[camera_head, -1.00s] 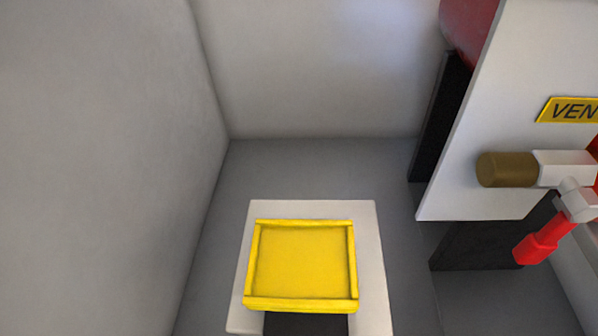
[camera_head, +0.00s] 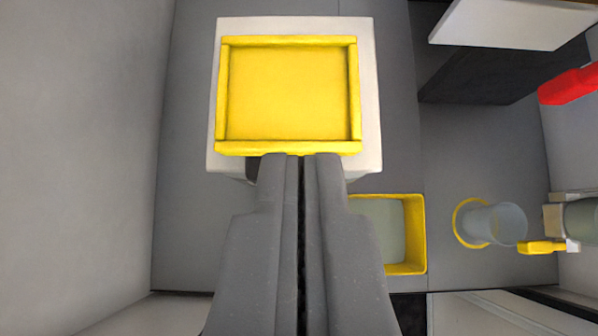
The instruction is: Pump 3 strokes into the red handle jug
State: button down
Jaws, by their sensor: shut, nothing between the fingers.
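My gripper (camera_head: 302,160) is shut and empty. It points up the picture, its tips at the near edge of a yellow square tray (camera_head: 288,95). The tray is empty and sits on a white block (camera_head: 370,100). I cannot tell whether the tips touch it. I see no jug with a red handle and no pump that I can make out. A red lever (camera_head: 568,87) shows at the right edge, cut off by the frame.
Right of my gripper are a yellow-rimmed bin (camera_head: 415,235), a translucent cylinder (camera_head: 495,223) with a yellow ring at its base, and a yellow lever (camera_head: 541,247) by a pipe fitting. A white panel (camera_head: 510,22) overhangs at upper right. A grey wall (camera_head: 80,150) stands left.

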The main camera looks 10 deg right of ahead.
aim_at(301, 137)
jog(key=shift+p+x, duration=0.75)
jog(key=shift+x, duration=3.2)
notch_tip(301, 137, down, 5)
jog(key=b, duration=0.4)
jog(key=shift+s+f, duration=0.1)
jog(key=shift+s, duration=0.1)
jog(key=shift+f, duration=0.1)
jog(key=shift+s, duration=0.1)
jog(key=v, duration=1)
jog(key=shift+w+r+b, duration=0.3)
jog(key=shift+w+r, duration=0.05)
